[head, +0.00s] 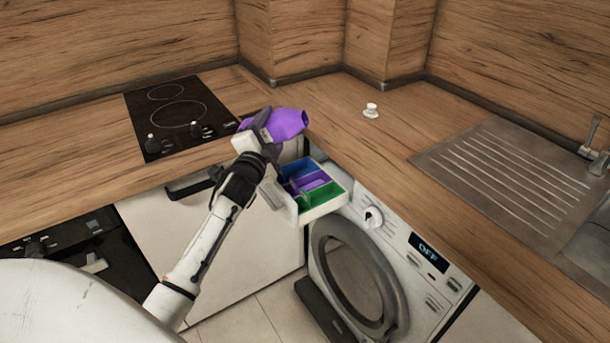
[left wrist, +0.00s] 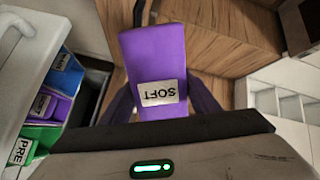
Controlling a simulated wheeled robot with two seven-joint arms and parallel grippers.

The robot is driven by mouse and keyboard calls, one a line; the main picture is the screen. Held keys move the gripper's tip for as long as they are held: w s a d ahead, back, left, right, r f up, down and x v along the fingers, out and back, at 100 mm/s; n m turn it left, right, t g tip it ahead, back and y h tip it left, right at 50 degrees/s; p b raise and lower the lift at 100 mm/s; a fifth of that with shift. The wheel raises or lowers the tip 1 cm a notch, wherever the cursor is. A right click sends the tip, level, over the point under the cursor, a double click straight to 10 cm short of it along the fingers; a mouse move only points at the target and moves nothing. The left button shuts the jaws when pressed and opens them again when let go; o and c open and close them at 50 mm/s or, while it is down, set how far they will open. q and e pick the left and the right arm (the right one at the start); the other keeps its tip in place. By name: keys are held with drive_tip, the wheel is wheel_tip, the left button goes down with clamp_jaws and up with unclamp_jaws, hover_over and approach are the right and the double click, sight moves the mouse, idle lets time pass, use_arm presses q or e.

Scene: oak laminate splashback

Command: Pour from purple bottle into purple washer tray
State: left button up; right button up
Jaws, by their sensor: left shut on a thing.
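The purple bottle (head: 285,124) is held in my left gripper (head: 262,128), which is shut on it. The bottle lies tilted onto its side, its open end pointing right, above and behind the washer drawer. In the left wrist view the bottle (left wrist: 154,65) shows a white label reading SOFT. The washer drawer (head: 322,207) is pulled out, with blue, purple and green compartments. The purple tray (head: 308,183) is the middle one; it also shows in the left wrist view (left wrist: 60,108). I see no liquid flowing. My right gripper is not in view.
A white cap-like piece (head: 370,110) stands on the wooden counter (head: 330,95). The hob (head: 180,115) is at the left and the metal sink drainer (head: 490,170) at the right. The washing machine (head: 395,250) has its round door below the drawer and a display reading OFF.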

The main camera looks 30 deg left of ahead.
use_arm(q)
drive_tip(key=shift+a+r+m, duration=0.1)
drive_tip(key=shift+m, duration=0.6)
idle(2.0)
